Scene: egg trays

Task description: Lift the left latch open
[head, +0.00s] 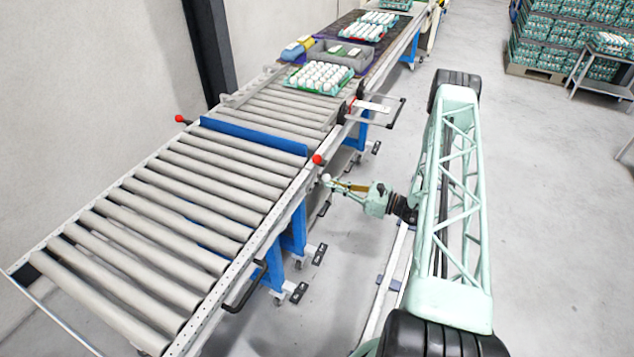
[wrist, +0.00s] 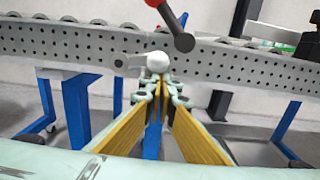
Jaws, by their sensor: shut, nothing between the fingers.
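A latch lever with a white ball knob (wrist: 158,61) sits low on the side rail; its grey arm runs left from the knob, roughly level. The white knob also shows in the head view (head: 326,178). A second lever with a red knob (head: 318,159) stands higher on the near rail; in the wrist view its dark arm (wrist: 178,28) is tilted. Another red knob (head: 180,118) is on the far rail. My gripper (wrist: 160,88) is shut and empty, its tips just below the white knob. I cannot tell whether they touch it.
The roller conveyor's perforated rail (wrist: 225,68) runs across just ahead. A blue bar (head: 252,136) crosses the rollers. Blue legs (wrist: 78,108) stand below. An egg tray (head: 296,84) sits farther along. The floor beside the conveyor is mostly clear.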

